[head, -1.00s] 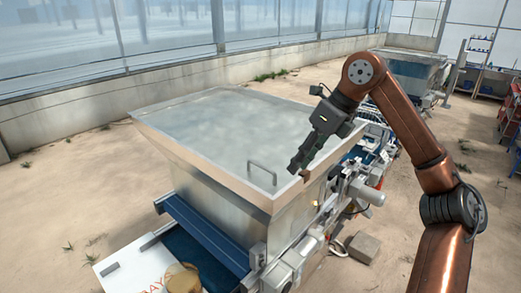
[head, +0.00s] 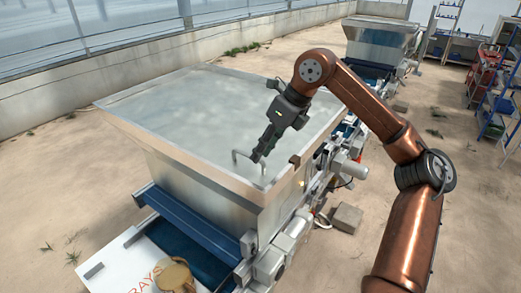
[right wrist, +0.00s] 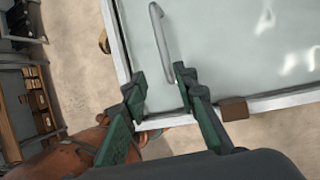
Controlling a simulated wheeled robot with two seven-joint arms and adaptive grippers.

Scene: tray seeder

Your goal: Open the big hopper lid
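The big hopper (head: 205,190) is a metal bin with a wide grey lid (head: 190,105) lying flat and shut on its top. A thin metal bar handle (head: 236,158) stands up from the lid near its front right corner. My right gripper (head: 257,156) is just above the lid, close to the handle, and partly hides it. In the right wrist view the handle (right wrist: 158,45) lies ahead of the gap between my right gripper's two spread fingers (right wrist: 160,85). The fingers are open and empty. My left gripper is not in view.
Seeder machinery (head: 300,225) runs along the hopper's right side. A blue bar (head: 195,228) and a white panel (head: 125,262) are in front. A second hopper (head: 380,40) and shelves (head: 495,95) stand behind.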

